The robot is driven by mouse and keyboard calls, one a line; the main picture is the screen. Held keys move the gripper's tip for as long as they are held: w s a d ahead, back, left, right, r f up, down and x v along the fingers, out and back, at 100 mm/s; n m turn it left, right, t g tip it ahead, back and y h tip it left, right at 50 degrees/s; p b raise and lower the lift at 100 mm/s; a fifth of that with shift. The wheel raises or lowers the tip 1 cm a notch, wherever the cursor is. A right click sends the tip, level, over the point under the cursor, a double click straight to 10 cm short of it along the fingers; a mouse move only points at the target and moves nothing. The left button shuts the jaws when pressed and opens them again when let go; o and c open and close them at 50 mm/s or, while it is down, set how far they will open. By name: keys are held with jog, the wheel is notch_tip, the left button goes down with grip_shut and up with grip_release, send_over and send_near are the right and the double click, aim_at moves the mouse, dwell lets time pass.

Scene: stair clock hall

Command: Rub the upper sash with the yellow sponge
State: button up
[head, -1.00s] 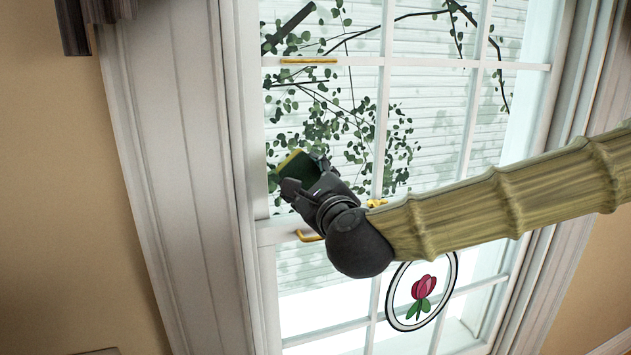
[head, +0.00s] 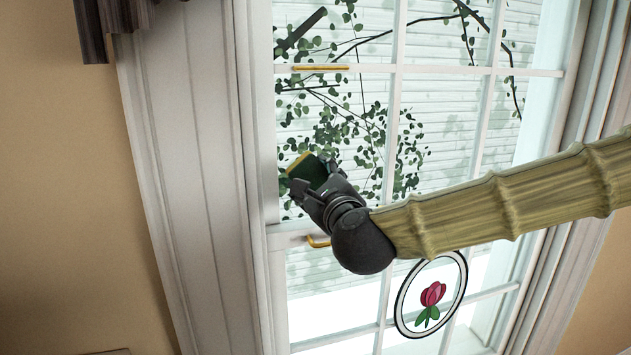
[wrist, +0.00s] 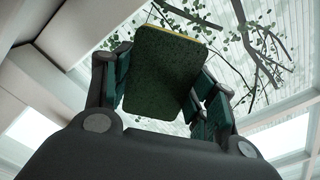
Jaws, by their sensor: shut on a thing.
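The yellow sponge (head: 305,170) has a dark green face and a thin yellow edge. My gripper (head: 313,180) is shut on it, in front of the lower left part of the upper sash. In the wrist view the sponge's green face (wrist: 165,75) fills the space between my gripper's fingers (wrist: 158,95). The upper sash (head: 398,69) is a white-barred window frame with panes. I cannot tell whether the sponge touches the glass.
Brass handles sit on the upper sash's bar (head: 320,68) and on the lower sash (head: 318,241). A round rose ornament (head: 431,294) hangs at the lower panes. White casing (head: 190,150) borders the left side, and dark fabric (head: 110,20) hangs at upper left.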

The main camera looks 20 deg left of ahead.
jog(key=shift+x, duration=0.95)
dwell(0.4)
jog(key=shift+d, duration=0.15)
jog(key=shift+w+d+b, duration=0.35)
jog(key=shift+w+d, duration=0.2)
jog(key=shift+d, duration=0.2)
jog(key=shift+w+d+b, duration=0.3)
jog(key=shift+w+d, duration=0.25)
jog(key=shift+d, duration=0.25)
jog(key=shift+b, duration=0.3)
jog(key=shift+s+a+b, duration=0.25)
jog(key=shift+s+a, duration=0.3)
jog(key=shift+a, duration=0.35)
jog(key=shift+s+a+b, duration=0.25)
jog(key=shift+s+a, duration=0.35)
jog(key=shift+a, duration=0.25)
jog(key=shift+d, duration=0.1)
jog(key=shift+b+v, duration=0.6)
jog(key=shift+v, duration=2.35)
